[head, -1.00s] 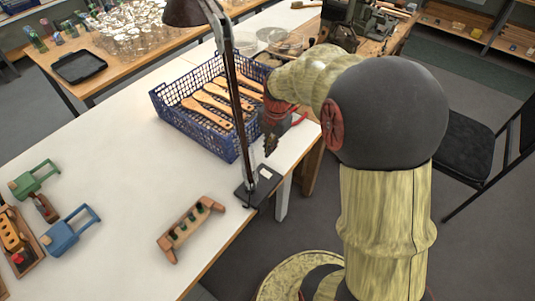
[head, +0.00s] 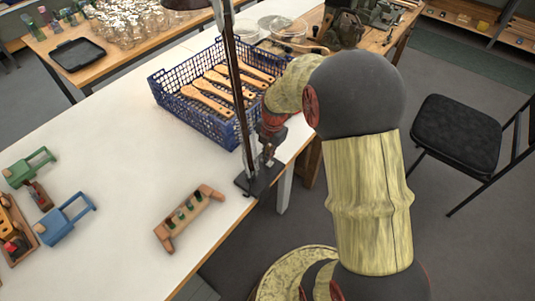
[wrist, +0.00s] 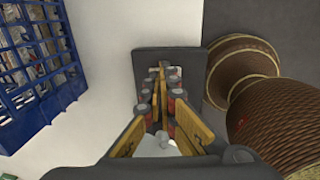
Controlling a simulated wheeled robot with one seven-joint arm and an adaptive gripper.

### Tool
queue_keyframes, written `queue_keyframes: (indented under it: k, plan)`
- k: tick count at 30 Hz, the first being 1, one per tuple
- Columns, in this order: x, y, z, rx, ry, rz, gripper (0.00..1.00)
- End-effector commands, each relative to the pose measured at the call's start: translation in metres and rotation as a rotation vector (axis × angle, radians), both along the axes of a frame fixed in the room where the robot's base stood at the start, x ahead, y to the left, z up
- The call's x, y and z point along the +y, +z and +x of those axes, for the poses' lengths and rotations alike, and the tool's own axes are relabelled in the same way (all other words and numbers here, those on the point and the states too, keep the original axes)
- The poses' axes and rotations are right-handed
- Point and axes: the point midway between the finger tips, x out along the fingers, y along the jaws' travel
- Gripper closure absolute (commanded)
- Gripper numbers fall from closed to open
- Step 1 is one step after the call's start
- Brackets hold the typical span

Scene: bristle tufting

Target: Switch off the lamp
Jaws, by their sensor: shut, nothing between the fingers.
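The lamp has a dark upright post (head: 238,90) on a flat dark base (head: 249,185) at the table's right edge. Its shade (head: 186,4) is cut off by the top of the head view. My gripper (head: 268,162) is low beside the post, just above the base, with its fingers pointing down. In the wrist view the shut, empty fingers (wrist: 161,78) lie over the dark base (wrist: 146,60). A small pale patch shows on the base by the fingertips, partly hidden by them. I cannot tell whether the fingertips touch the base.
A blue crate (head: 177,111) with several wooden brush handles stands behind the post; it also shows in the wrist view (wrist: 62,100). A wooden block holder (head: 187,216) lies in front of the base.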

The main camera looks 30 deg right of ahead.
Motion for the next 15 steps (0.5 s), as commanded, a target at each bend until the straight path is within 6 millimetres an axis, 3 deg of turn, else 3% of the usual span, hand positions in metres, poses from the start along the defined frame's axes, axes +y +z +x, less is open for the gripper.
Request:
queue_keyframes:
  k: [15]
  plan:
    - [0.0012,-0.0072,0.0024,0.007,0.0,-0.001,1.0]
